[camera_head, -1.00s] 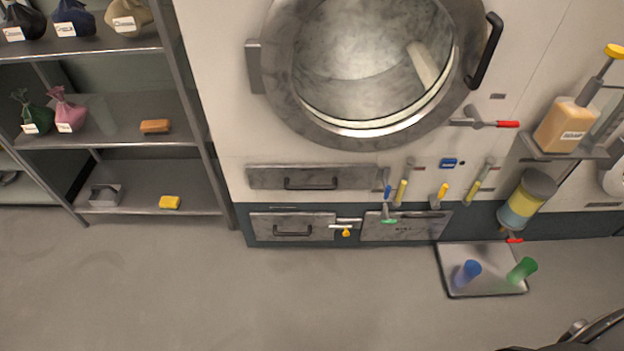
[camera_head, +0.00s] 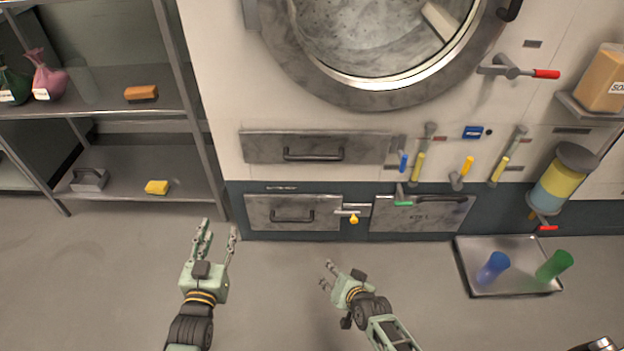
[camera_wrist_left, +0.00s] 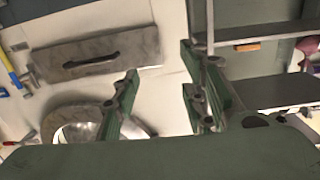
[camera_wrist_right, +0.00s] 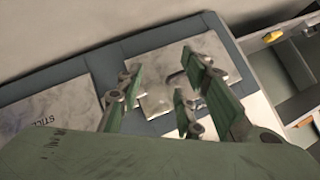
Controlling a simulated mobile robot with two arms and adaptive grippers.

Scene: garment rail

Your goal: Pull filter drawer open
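The machine front has a wide upper drawer (camera_head: 262,147) with a dark bar handle, and below it a smaller lower-left drawer (camera_head: 262,213) with a similar handle. Both look shut. I cannot read which is the filter drawer. My left gripper (camera_head: 219,230) is open and empty, left of and in front of the lower-left drawer. The left wrist view shows the upper drawer (camera_wrist_left: 130,42). My right gripper (camera_head: 326,273) is open and empty, in front of and below the lower-left drawer. The right wrist view shows the lower-left drawer (camera_wrist_right: 150,62), its handle partly hidden by fingers.
A yellow-handled latch (camera_head: 353,217) sits between the lower-left drawer and a lower-right panel (camera_head: 450,218). Several coloured levers are above. A floor tray (camera_head: 510,286) holds blue and green cups. A shelf rack (camera_head: 120,205) stands left. Floor in front is mostly clear.

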